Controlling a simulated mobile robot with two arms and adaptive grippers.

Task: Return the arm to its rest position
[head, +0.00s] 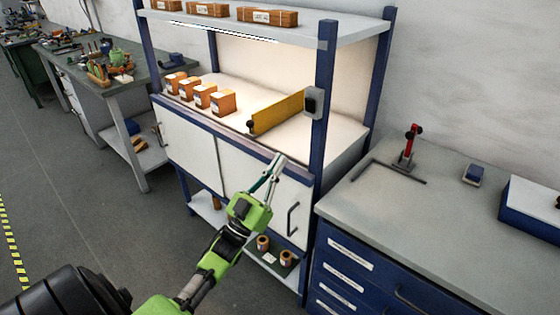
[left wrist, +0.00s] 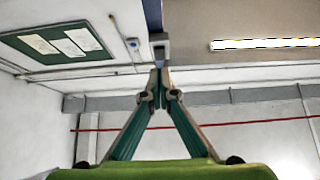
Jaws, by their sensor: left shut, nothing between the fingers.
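My left arm comes in from the bottom left of the head view, green and grey. Its gripper (head: 280,160) is shut and empty, raised in front of the cabinet's white door. In the left wrist view the two fingers (left wrist: 159,94) meet at their tips with nothing between them. Behind them are the wall, a lamp and a green board. My right gripper is not in either view.
A blue-framed cabinet (head: 321,150) carries several orange-brown boxes (head: 222,103) and a yellow panel (head: 278,113). A grey-topped workbench (head: 440,220) with blue drawers stands at the right. A cluttered bench (head: 140,77) stands at the left. The floor at left is clear.

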